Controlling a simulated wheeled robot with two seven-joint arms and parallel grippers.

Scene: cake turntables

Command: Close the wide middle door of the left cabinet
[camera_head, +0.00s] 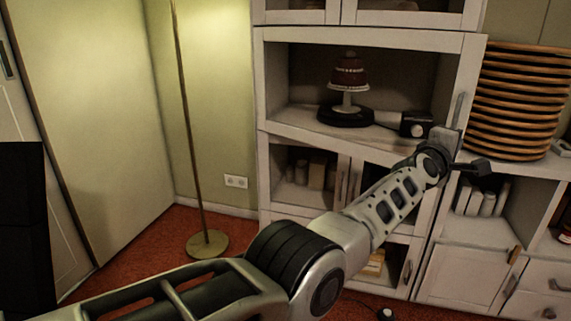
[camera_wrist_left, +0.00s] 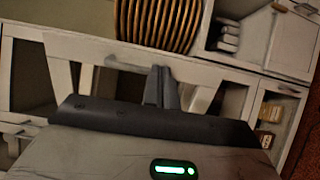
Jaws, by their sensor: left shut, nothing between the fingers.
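The left cabinet (camera_head: 300,132) is white, and its wide middle compartment stands open, with a cake stand and a dark turntable visible inside. The wide middle door (camera_head: 473,85) appears swung out at the right side of that opening and is seen at a steep angle, with a vertical handle on it. My left gripper (camera_head: 452,140) is at this door, just below the handle. In the left wrist view its fingers (camera_wrist_left: 160,88) are together and empty, close to a pale panel with a bar handle (camera_wrist_left: 127,63). Whether they touch the door I cannot tell. My right gripper is not in view.
A tall stack of round wooden plates (camera_head: 518,100) stands on the lower cabinet to the right, close to the door. A floor lamp (camera_head: 207,243) stands left of the cabinet. Books (camera_head: 483,198) sit in an open compartment below the plates. Red carpet covers the floor.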

